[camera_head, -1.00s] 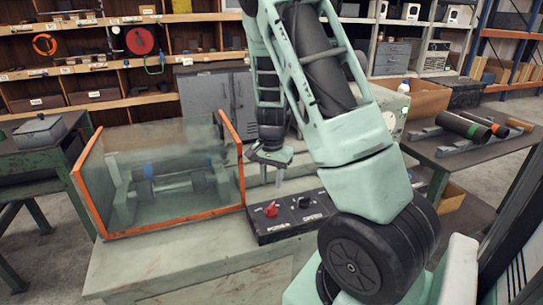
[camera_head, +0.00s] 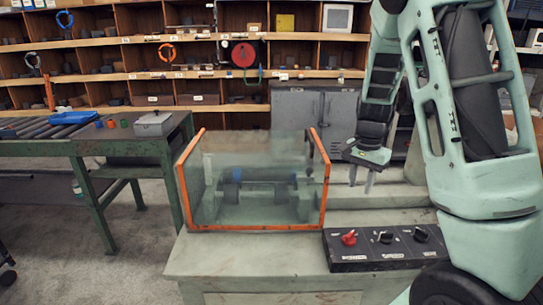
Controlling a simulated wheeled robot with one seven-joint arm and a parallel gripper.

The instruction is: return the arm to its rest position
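My gripper (camera_head: 362,184) hangs at the end of my pale green arm, fingers pointing down, to the right of the orange-edged glass guard (camera_head: 254,220). It is above the bench and behind the control box. Its two fingers look a little apart, with nothing seen between them. My arm is bent, rising on the right side of the view and coming down to the gripper.
The black control box (camera_head: 385,247) with a red knob (camera_head: 349,238) sits on the bench (camera_head: 240,262) in front of the gripper. A grey cabinet (camera_head: 300,108) and shelves (camera_head: 140,75) stand behind. A green roller table (camera_head: 90,145) is at left, with open floor before it.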

